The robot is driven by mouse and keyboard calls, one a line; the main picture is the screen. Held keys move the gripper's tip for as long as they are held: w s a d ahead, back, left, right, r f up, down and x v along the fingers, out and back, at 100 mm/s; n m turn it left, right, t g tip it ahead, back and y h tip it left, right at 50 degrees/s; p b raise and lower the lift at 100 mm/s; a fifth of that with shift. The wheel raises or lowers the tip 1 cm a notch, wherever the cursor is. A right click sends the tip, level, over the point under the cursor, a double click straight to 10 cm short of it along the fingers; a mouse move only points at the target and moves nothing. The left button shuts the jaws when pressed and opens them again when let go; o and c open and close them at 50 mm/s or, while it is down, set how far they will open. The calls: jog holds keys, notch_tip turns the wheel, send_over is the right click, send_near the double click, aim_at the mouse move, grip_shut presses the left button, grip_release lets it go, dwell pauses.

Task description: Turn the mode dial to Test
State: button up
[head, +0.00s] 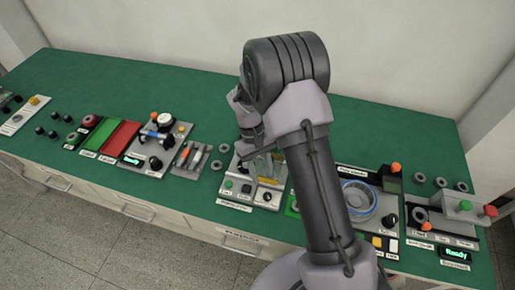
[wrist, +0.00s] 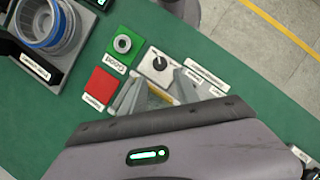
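A small black dial with a pale pointer (wrist: 159,63) sits on a light grey plate in the wrist view. In the head view it appears as a black knob (head: 267,197) on the panel below my gripper. The lettering around it is too small to read, so I cannot tell its setting. My gripper (wrist: 158,88) has two grey fingers spread apart, with nothing held between them. The fingertips are close to the dial's plate, but I cannot tell their height above it. In the head view my gripper (head: 263,165) is partly hidden by my arm.
A green plate with a grey ring (wrist: 122,44) and a red plate (wrist: 102,86) lie beside the dial. A blue-wound part (wrist: 46,25) stands in a fixture at upper left. In the head view, a tester showing "Ready" (head: 455,254) is at right. The table's back strip is clear.

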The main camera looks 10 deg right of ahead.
jog(key=p+v, duration=0.2)
jog(key=v, duration=0.7)
jog(key=s+r+m+t+y+b, duration=0.2)
jog(key=s+r+m+t+b, duration=0.3)
jog(key=r, duration=0.6)
jog(key=s+a+m+t+b, duration=0.1)
jog(key=s+t+b, duration=0.1)
jog(key=s, duration=0.6)
jog(key=s+m+t+y+b, duration=0.1)
jog(key=s+t+b, duration=0.2)
jog(key=s, duration=0.5)
jog(key=shift+s+a+r+m+b, duration=0.3)
jog(key=shift+a+r+b, duration=0.15)
jog(key=shift+b, duration=0.1)
